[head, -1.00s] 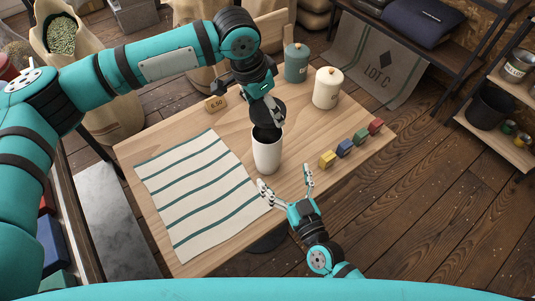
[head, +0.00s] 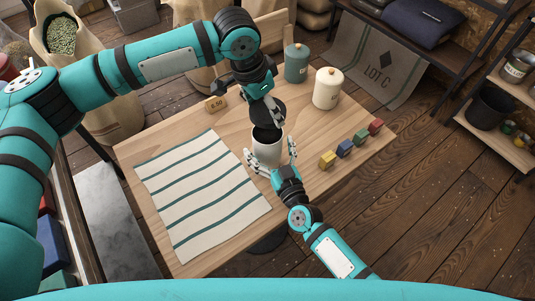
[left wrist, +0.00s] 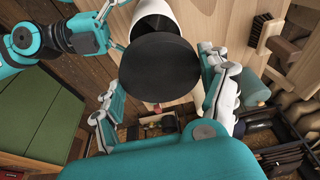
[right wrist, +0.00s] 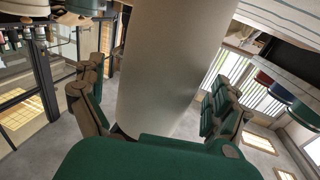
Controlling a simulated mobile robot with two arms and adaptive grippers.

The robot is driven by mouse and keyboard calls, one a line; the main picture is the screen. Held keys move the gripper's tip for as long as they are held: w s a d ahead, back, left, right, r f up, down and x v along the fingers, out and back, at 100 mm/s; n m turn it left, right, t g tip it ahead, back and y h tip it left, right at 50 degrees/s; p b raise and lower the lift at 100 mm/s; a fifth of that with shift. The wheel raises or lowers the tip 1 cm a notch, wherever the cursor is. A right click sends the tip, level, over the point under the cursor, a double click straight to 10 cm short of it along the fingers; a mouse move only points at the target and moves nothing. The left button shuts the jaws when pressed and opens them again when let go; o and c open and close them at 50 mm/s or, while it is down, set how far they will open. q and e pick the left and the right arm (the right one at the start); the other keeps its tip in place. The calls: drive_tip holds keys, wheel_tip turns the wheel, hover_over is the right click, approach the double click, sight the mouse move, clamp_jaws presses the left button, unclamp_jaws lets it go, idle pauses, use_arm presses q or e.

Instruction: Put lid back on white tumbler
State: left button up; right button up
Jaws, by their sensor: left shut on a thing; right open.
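The white tumbler (head: 266,152) stands upright on the wooden table, its dark mouth open. My left gripper (head: 266,103) is shut on the round black lid (left wrist: 160,70), held tilted just above and behind the tumbler's rim. The lid also shows in the head view (head: 268,114); the tumbler's top shows behind it in the left wrist view (left wrist: 155,14). My right gripper (head: 272,164) is open, its fingers on either side of the tumbler's lower body. In the right wrist view the tumbler (right wrist: 165,70) fills the space between the spread fingers; contact cannot be told.
A striped cloth (head: 200,190) lies left of the tumbler. Several coloured blocks (head: 344,148) line the right side. Bare table lies between the blocks and the tumbler.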

drive_tip(key=shift+x, duration=1.15)
drive_tip(key=shift+c, duration=0.4)
drive_tip(key=c, duration=1.6)
